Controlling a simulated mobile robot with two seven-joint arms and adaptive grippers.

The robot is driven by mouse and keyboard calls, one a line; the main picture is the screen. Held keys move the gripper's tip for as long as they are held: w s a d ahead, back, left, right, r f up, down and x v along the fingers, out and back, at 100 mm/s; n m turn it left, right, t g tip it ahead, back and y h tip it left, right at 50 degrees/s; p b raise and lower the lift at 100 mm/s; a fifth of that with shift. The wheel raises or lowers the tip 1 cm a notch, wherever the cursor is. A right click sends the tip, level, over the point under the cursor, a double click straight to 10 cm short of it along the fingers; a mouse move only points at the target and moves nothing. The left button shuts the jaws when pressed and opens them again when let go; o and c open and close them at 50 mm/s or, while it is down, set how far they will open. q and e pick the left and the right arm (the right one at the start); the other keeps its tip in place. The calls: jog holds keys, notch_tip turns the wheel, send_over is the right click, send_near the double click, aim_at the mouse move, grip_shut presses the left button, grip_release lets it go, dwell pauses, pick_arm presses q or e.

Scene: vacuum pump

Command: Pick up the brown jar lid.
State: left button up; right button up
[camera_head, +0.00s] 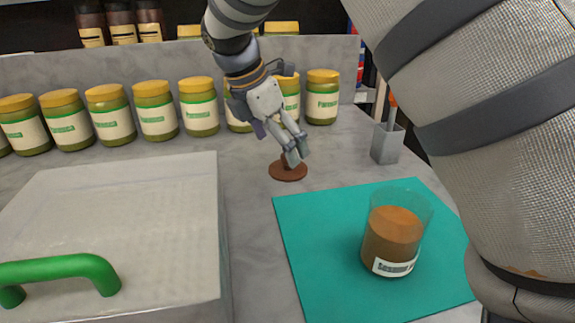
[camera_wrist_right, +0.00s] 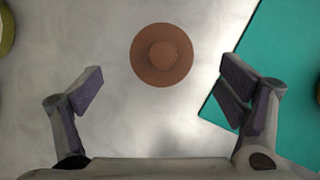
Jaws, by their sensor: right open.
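The brown jar lid (camera_head: 289,173), a round disc with a raised knob in its middle, lies on the grey counter. It also shows in the right wrist view (camera_wrist_right: 144,62), ahead of the fingertips and near the middle of the gap between them. My right gripper (camera_head: 293,157) is just above the lid and hides part of it. Its fingers (camera_wrist_right: 163,86) are spread wide with nothing between them. A glass jar (camera_head: 393,238) with brown contents stands without a lid on the teal mat. My left gripper does not show.
The teal mat (camera_head: 315,250) lies right of the lid. Several green jars with yellow lids (camera_head: 199,107) line the back. A metal box (camera_head: 150,215) with a green handle (camera_head: 65,268) is at the left. A grey holder (camera_head: 387,145) stands at the right.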

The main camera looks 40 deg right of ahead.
aim_at(279, 170)
jog(key=x, duration=0.4)
jog(key=shift+s+d+f, duration=0.1)
jog(key=shift+d+f, duration=0.1)
jog(key=shift+d, duration=0.2)
jog(key=shift+c, duration=0.5)
jog(key=shift+a, duration=0.1)
jog(key=c, duration=1.3)
